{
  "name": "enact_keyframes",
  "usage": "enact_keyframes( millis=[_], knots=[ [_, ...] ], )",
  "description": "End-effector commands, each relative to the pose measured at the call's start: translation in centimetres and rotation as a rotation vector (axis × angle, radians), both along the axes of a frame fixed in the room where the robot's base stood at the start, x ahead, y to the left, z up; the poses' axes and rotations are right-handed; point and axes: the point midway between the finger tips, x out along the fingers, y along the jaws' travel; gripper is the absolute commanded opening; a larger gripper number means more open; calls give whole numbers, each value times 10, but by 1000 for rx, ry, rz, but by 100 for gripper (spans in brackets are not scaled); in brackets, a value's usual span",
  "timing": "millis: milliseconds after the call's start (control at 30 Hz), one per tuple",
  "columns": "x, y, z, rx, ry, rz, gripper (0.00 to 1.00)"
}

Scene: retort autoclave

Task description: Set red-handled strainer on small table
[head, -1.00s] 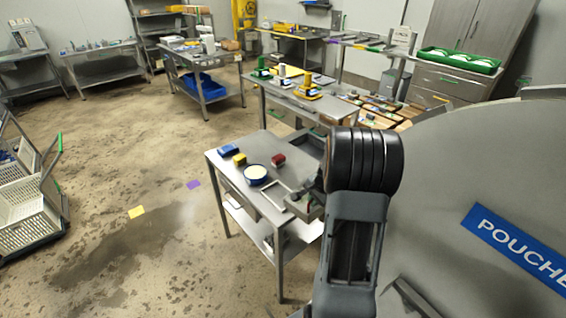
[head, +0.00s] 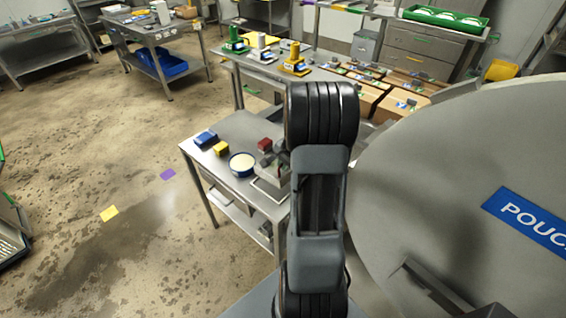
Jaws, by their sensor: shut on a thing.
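The small steel table (head: 228,183) stands left of my arm, in the middle of the head view. My gripper (head: 281,157) shows only in part, dark, over the table's right part, with my arm covering most of it. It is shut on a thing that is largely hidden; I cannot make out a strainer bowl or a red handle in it. Near the gripper on the table is a small red block (head: 264,144).
The table also holds a blue block (head: 205,139), a yellow block (head: 221,149), a blue-rimmed round bowl (head: 242,164) and a pale square frame (head: 271,188). A large round grey door (head: 440,190) fills the right side. Open floor (head: 100,160) lies left.

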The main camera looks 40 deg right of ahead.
Motion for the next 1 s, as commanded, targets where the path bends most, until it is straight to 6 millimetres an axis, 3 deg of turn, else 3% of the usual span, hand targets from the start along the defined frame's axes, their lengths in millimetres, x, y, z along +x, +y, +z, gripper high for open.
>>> enact_keyframes(
  millis=[1000],
  knots=[
    [1,2,-71,0,-1,4,0]
  ],
)
